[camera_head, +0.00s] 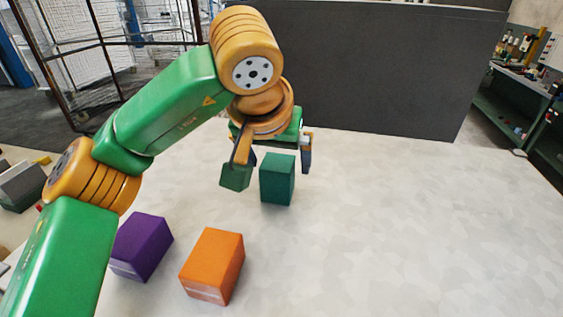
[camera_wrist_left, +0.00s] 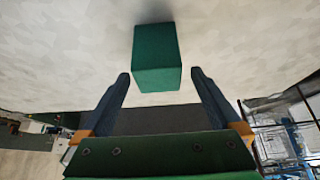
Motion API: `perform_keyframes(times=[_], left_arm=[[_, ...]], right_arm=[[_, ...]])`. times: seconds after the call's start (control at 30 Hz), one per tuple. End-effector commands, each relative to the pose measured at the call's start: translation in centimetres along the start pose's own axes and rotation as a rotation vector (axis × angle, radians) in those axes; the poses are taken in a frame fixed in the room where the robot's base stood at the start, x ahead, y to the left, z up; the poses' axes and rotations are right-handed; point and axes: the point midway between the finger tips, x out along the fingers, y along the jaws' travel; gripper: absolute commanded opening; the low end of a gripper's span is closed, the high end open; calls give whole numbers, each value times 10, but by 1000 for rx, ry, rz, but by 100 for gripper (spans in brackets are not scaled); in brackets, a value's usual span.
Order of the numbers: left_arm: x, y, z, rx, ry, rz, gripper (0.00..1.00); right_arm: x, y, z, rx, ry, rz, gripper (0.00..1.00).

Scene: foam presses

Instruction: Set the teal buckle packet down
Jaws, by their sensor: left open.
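The teal buckle packet (camera_head: 278,181) is a dark teal block standing on the pale table, below my left gripper in the head view. My left gripper (camera_head: 279,164) is open, with one finger to the right of the packet and the other to its left. In the left wrist view the packet (camera_wrist_left: 156,50) lies between and just beyond the fingertips (camera_wrist_left: 160,75), with a small gap on each side. My right gripper is in neither view.
A darker green block-like shape (camera_head: 235,177) shows just left of the packet; I cannot tell what it is. A purple packet (camera_head: 141,246) and an orange packet (camera_head: 213,265) lie at the near left. The table's right side is clear. A dark panel (camera_head: 380,70) stands behind.

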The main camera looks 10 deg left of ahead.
Motion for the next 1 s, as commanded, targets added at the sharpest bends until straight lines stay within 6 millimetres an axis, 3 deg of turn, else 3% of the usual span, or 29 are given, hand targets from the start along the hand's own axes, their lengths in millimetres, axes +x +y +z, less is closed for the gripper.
perform_keyframes(times=[0.07,0.2,0.4,0.47,0.77,1.0], left_arm=[[12,1,2,2,-6,0,98],[32,1,2,-1,-2,0,98],[36,1,3,-1,1,0,98],[36,1,3,-1,1,0,84],[35,1,3,-1,1,0,3],[34,1,2,-1,2,1,0]], right_arm=[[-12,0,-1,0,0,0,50],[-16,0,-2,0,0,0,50],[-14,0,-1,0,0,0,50],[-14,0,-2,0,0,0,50],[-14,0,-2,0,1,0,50],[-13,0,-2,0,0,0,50]])
